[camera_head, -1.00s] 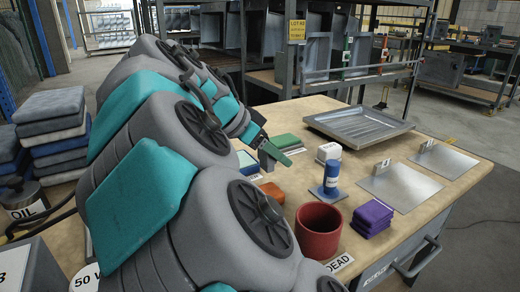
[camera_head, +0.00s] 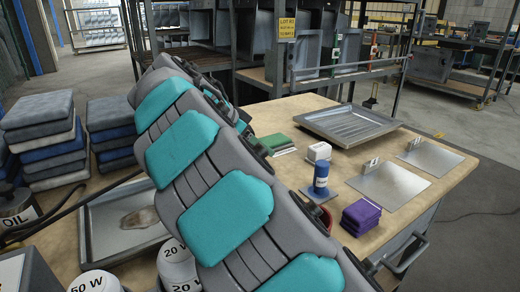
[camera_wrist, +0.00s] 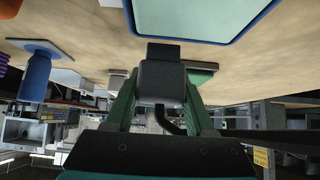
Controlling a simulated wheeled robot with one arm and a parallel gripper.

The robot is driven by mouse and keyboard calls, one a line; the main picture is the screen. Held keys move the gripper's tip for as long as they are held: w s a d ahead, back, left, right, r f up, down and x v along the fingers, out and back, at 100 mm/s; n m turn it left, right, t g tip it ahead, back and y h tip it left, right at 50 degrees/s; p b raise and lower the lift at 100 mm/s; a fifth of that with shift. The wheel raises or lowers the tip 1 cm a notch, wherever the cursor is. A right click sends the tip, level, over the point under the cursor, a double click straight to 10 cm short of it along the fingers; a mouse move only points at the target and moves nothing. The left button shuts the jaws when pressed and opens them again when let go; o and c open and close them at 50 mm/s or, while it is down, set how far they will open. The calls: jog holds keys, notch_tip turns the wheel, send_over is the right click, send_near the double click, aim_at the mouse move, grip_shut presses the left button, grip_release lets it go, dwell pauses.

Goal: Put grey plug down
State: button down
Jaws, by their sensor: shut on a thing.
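My gripper (camera_wrist: 162,98) shows in the wrist view, its green fingers closed on a dark grey plug (camera_wrist: 161,80). The plug has a blocky body with a smaller dark top, and a black cord-like piece curves behind it. The plug is near a pale green, blue-rimmed item (camera_wrist: 200,14) at the top of the wrist view; I cannot tell the gap to the table. In the head view my arm hides both gripper and plug.
On the wooden table (camera_head: 300,180) stand a ribbed metal tray (camera_head: 350,124), a blue cylinder (camera_head: 321,176), a white block (camera_head: 318,151), purple pads (camera_head: 361,216) and metal plates (camera_head: 388,185). Another tray (camera_head: 90,238) lies left of my arm, beside folded cloths (camera_head: 42,135).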

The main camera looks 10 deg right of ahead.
jog(key=shift+f, duration=0.7)
jog(key=shift+f, duration=0.2)
jog(key=shift+c, duration=1.2)
grip_release()
jog(key=shift+r, duration=0.1)
